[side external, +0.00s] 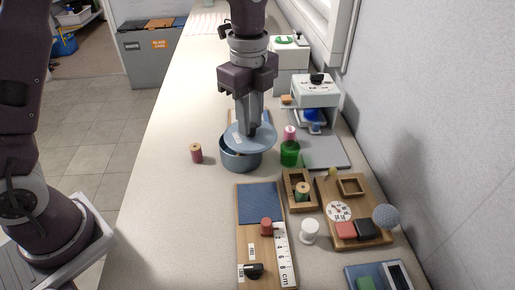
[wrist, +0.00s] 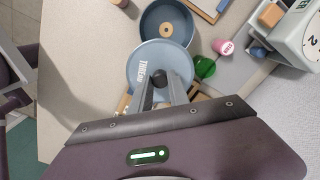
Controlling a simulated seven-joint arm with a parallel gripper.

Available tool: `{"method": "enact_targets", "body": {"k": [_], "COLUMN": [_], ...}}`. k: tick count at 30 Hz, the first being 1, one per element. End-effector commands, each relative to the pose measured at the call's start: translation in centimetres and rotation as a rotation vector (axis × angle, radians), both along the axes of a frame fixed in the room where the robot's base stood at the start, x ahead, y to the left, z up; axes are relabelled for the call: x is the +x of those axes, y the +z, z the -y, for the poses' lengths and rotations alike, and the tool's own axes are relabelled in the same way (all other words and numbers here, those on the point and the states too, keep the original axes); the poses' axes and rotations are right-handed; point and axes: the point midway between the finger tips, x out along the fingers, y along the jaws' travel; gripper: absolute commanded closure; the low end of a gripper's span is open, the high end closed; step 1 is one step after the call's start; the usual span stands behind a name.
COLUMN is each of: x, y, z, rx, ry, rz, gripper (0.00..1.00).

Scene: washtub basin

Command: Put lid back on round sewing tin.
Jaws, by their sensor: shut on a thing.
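The round sewing tin (side external: 240,162) is a blue-grey open pot standing on the counter. The wrist view shows the tin (wrist: 148,22) with its dark inside open and a round wooden-looking thing within. The lid (side external: 237,136) is a flat light-blue disc with a printed label, also seen in the wrist view (wrist: 137,68). My gripper (side external: 253,131) is shut on the lid near its middle; the fingers hide the grasped part. The lid is held above the tin, offset from its opening, which partly shows. In the wrist view my gripper (wrist: 160,78) hides part of the lid.
A pink-red spool (side external: 196,153) stands left of the tin. A wooden tray (side external: 299,190) with a green spool, a wooden board with a ruler (side external: 262,250), and a white scale (side external: 315,92) lie around. The left counter is clear.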

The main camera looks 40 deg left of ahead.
Motion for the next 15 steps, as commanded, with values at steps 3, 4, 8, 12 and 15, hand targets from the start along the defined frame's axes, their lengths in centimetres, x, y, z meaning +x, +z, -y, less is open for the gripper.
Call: {"method": "enact_targets", "body": {"k": [3, 4, 8, 12, 15], "x": [2.0, 2.4, 3.0, 3.0, 3.0], "y": [0.4, 0.5, 0.5, -0.5, -1.9], "z": [-3.7, -4.4, -6.0, -6.0, -6.0], "rx": [0.0, 0.0, 0.0, 0.0, 0.0], "ry": [0.145, 0.173, 0.235, 0.239, 0.238], "rz": [0.002, 0.001, -0.001, -0.002, -0.003], "gripper": [1.0, 1.0, 1.0, 1.0, 1.0]}}
